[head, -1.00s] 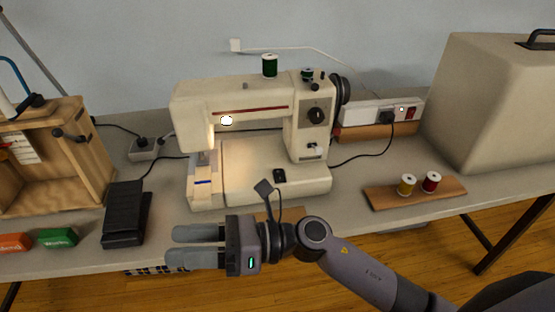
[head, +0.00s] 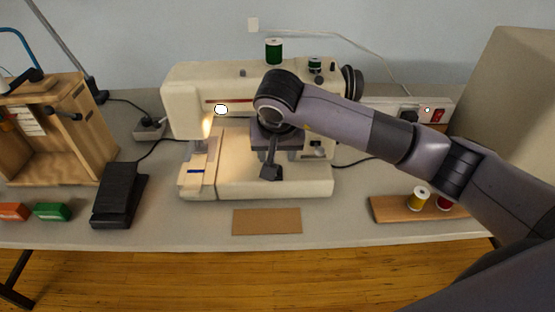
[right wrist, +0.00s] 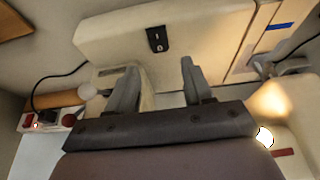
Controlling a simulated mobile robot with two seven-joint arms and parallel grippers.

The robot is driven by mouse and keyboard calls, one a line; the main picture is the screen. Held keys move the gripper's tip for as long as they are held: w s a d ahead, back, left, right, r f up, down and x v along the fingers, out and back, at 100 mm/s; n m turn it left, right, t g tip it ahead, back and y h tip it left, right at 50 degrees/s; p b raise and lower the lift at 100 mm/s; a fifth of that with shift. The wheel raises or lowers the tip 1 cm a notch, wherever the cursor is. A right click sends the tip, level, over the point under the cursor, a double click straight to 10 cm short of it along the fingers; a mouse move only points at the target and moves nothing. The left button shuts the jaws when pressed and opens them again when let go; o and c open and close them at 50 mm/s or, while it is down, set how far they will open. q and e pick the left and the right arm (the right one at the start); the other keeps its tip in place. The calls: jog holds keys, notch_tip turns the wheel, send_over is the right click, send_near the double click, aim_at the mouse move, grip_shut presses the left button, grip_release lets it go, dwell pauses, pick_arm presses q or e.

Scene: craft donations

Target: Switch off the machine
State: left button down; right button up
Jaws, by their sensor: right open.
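The cream sewing machine (head: 190,100) stands on the table with its lamp lit by the needle. In the right wrist view its base (right wrist: 110,35) carries a small black rocker switch (right wrist: 157,40). In the head view my right arm hides this switch. My right gripper (right wrist: 158,66) is open and empty, its two fingers pointing toward the base with the switch ahead, between their lines. I see no contact with the switch. In the head view my right wrist hangs in front of the machine's right half and its fingers are mostly hidden. My left gripper is out of view.
A white power strip with a red lit switch (head: 437,115) lies behind my forearm. A black foot pedal (head: 119,195) is left of the machine. A wooden board (head: 388,208) with thread spools lies at right. A brown card (head: 266,221) lies at the front.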

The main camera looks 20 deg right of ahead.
jog(key=shift+p+x, duration=0.3)
jog(key=shift+x, duration=3.2)
